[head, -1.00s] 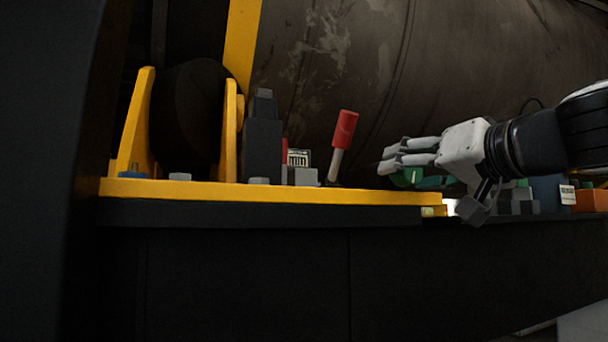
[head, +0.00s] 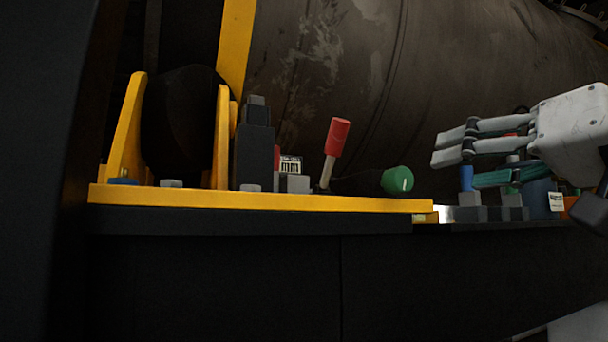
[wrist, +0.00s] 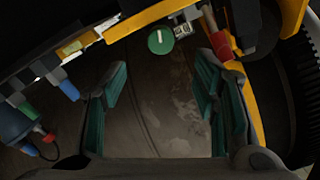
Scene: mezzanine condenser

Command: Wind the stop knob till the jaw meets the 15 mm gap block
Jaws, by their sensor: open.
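The green stop knob (head: 398,180), with a white line on its face, sits at the right end of a dark shaft above the yellow plate. It also shows at the top of the wrist view (wrist: 161,41), its white line slanting slightly. My gripper (head: 452,147) is open and empty, right of the knob and a little higher, apart from it. In the wrist view its teal-padded fingers (wrist: 160,88) stand wide apart below the knob. A small block with a white "mm" label (head: 291,165) stands left of the red-handled lever. Its number is not legible. I cannot make out the jaw's gap.
The red-handled lever (head: 337,140) stands tilted just left of the knob. The yellow plate (head: 260,199) carries yellow brackets and a dark upright block (head: 254,150). Behind is a large drum (head: 440,70). Right of the plate are grey holders with a blue piece (head: 466,178).

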